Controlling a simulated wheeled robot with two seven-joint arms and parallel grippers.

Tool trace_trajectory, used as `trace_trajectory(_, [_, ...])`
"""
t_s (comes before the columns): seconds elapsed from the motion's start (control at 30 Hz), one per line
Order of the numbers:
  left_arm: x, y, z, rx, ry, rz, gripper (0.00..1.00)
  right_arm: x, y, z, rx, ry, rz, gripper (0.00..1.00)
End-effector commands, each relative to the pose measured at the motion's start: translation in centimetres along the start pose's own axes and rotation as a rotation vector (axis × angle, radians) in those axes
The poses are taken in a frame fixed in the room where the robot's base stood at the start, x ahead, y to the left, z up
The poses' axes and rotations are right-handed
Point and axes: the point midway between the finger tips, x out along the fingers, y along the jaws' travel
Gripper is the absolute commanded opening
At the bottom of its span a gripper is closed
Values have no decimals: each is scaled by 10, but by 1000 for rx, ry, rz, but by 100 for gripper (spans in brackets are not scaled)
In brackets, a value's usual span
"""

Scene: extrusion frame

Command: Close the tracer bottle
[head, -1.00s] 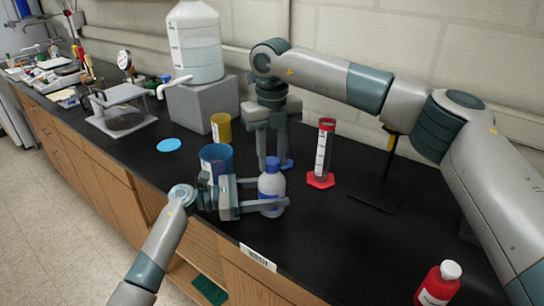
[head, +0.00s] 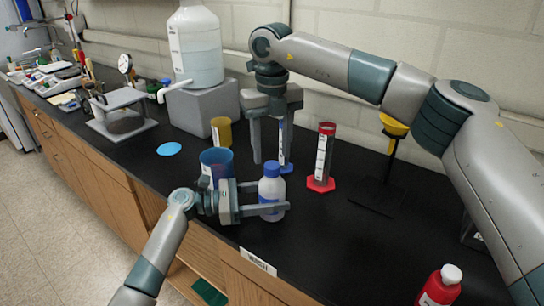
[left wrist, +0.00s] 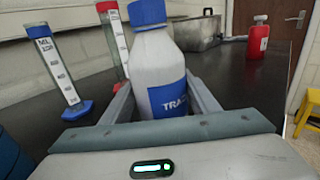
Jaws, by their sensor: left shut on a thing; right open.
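The tracer bottle (head: 271,194) is white with a blue label and stands upright near the front edge of the bench. Its blue cap (head: 272,169) sits on top of the neck; how tightly it is seated I cannot tell. My left gripper (head: 283,208) is shut around the bottle's body from the left. The left wrist view shows the bottle (left wrist: 160,75) between the fingers, its label partly hidden, with the cap (left wrist: 147,12) cut by the top edge. My right gripper (head: 271,161) is open, fingers pointing down, near the cap and apart from it.
A yellow funnel stand (head: 391,150) and red bottle (head: 440,287) are to the right. Bench between is clear.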

Motion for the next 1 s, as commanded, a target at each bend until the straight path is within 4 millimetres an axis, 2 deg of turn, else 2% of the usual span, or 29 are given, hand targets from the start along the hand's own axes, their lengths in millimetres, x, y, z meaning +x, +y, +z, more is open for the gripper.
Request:
trace_trajectory(0.13, [0,0,0,0,0,0,0,-7,0,0,0,-1,0,48])
trace_trajectory(0.57, [0,0,0,0,0,0,0,-8,0,0,-26,0,0,46])
trace_trajectory(0.77, [0,0,0,0,0,0,0,-14,0,0,-156,0,-1,46])
trace_trajectory(1.0, [0,0,0,0,0,0,0,-24,0,0,-452,1,-1,46])
